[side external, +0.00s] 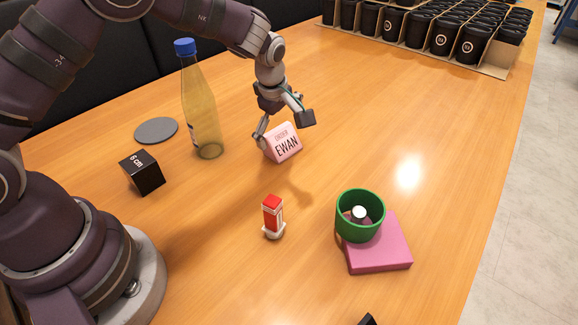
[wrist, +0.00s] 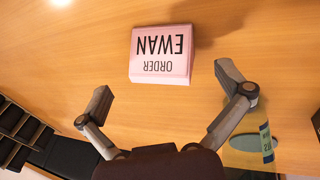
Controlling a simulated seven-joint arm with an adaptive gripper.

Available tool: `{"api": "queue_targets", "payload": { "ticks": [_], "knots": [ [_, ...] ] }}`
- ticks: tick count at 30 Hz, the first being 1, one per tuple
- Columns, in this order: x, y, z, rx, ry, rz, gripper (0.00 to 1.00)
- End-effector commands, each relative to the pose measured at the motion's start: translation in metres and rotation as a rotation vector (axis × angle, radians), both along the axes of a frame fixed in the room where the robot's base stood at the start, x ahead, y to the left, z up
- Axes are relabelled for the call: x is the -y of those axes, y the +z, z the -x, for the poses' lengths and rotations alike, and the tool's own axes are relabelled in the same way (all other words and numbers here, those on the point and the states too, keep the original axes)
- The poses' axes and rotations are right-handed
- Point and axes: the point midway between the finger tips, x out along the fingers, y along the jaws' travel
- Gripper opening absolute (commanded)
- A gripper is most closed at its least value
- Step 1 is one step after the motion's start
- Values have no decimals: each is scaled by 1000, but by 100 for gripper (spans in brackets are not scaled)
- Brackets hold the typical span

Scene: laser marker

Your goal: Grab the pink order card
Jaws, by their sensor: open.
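The pink order card (side external: 284,146) is a small tent-shaped block marked "ORDER EWAN" and stands on the wooden table. In the wrist view the card (wrist: 161,54) shows upside down, just beyond the fingertips and roughly centred between them. My gripper (side external: 283,127) is open, with its fingers spread at the card in the side view; one finger is by the card's left edge and the other is above its right side. In the wrist view my gripper (wrist: 165,84) is empty, and I cannot tell how high the fingertips are above the table.
A yellow bottle (side external: 200,115) with a blue cap stands close left. A grey disc (side external: 156,131) and black cube (side external: 142,172) lie farther left. A red-and-white object (side external: 273,217), green cup (side external: 360,228) and pink block (side external: 385,256) are nearer the camera. Black cups (side external: 444,36) fill a back tray.

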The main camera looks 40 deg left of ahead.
Motion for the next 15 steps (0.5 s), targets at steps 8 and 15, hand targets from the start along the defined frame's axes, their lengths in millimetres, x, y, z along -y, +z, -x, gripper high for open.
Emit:
{"api": "queue_targets", "payload": {
  "ticks": [8, 15],
  "knots": [
    [-8, -45, -13, -2, -1, -2, 100],
    [-9, -52, -16, 0, -2, -1, 100]
  ]
}}
